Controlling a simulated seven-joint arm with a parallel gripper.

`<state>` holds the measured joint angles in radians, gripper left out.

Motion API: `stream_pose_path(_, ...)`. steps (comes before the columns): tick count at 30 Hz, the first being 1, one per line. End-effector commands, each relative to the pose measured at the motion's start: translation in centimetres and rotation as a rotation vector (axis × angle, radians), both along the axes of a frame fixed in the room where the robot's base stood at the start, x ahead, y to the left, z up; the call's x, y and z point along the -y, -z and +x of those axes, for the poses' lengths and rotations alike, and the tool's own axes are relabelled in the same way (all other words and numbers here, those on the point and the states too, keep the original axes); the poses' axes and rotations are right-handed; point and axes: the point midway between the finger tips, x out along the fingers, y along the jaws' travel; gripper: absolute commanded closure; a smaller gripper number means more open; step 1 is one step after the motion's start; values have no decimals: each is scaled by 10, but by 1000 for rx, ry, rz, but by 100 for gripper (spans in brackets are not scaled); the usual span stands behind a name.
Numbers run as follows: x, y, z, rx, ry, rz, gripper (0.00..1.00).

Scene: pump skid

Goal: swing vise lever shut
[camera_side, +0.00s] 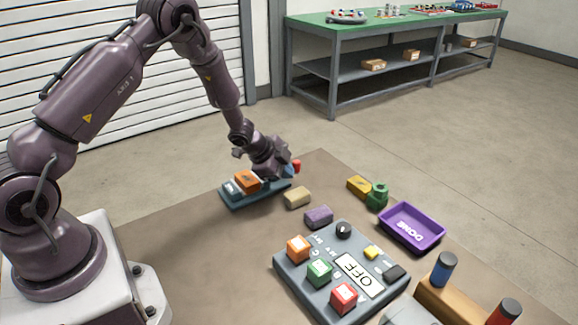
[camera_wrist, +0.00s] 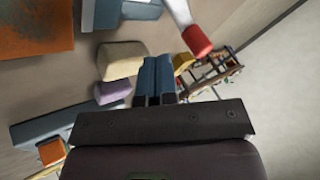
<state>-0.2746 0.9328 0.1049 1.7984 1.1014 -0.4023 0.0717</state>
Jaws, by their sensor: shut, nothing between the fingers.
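The vise (camera_side: 262,197) is a blue-grey base with a grey jaw and an orange block (camera_side: 246,181) on it. In the wrist view the orange block (camera_wrist: 35,28) fills the top left corner. The vise lever is a pale rod with a red knob (camera_wrist: 197,40), top centre right in the wrist view; the red knob (camera_side: 296,167) also shows in the side view at the vise's right end. My gripper (camera_side: 286,172) is at that end, close to the knob. Its blue fingers (camera_wrist: 156,78) are shut together with nothing between them. Contact with the lever cannot be told.
A tan block (camera_side: 297,198) and a purple block (camera_side: 318,216) lie right of the vise. Further right are a yellow block (camera_side: 358,186), a green part (camera_side: 377,196) and a purple tray (camera_side: 411,246). A button panel (camera_side: 300,275) stands in front. Bare table lies left of it.

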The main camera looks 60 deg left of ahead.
Motion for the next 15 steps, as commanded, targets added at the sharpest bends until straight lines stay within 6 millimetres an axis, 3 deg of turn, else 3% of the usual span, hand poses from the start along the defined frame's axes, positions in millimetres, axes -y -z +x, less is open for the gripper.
stream_pose_path(6,-10,0,17,-1,-1,0,100)
stream_pose_path(15,-12,0,20,-2,-1,0,100)
